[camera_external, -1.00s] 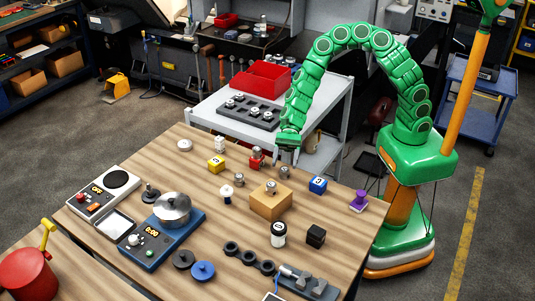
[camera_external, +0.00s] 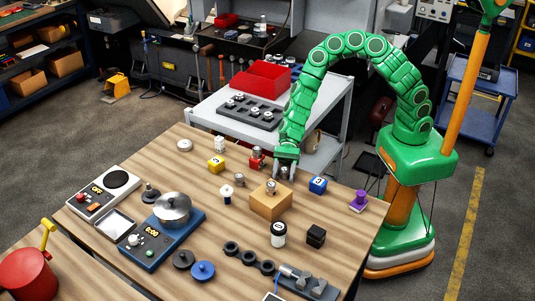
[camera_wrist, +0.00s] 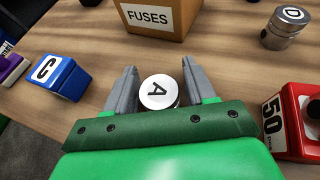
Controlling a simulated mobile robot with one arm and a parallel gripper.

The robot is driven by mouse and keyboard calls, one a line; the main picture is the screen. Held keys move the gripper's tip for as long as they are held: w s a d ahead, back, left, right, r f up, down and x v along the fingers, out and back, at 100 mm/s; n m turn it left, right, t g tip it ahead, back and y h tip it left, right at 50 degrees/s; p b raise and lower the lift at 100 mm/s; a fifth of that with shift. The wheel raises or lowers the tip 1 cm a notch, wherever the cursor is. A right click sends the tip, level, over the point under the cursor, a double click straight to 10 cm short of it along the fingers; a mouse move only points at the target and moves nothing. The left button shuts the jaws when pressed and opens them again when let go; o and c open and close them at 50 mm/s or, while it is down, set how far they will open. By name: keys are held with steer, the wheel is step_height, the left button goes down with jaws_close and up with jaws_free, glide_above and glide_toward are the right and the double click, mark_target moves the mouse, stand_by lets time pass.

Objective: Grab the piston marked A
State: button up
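The piston marked A (camera_wrist: 158,92) is a small metal cylinder with a white top bearing the letter A. In the wrist view it stands upright between the two grey fingers of my gripper (camera_wrist: 159,88), with a visible gap on each side. In the external view my gripper (camera_external: 285,171) points down over the table's back edge, just behind the wooden box, with the piston (camera_external: 284,172) small and partly hidden between the fingers. The gripper is open around the piston.
A box labelled FUSES (camera_wrist: 158,18) stands just beyond the piston. A piston marked D (camera_wrist: 287,27) is at upper right. Bare wood separates them.

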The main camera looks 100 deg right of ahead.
steer(key=c, duration=0.8)
steer(key=shift+r, duration=0.15)
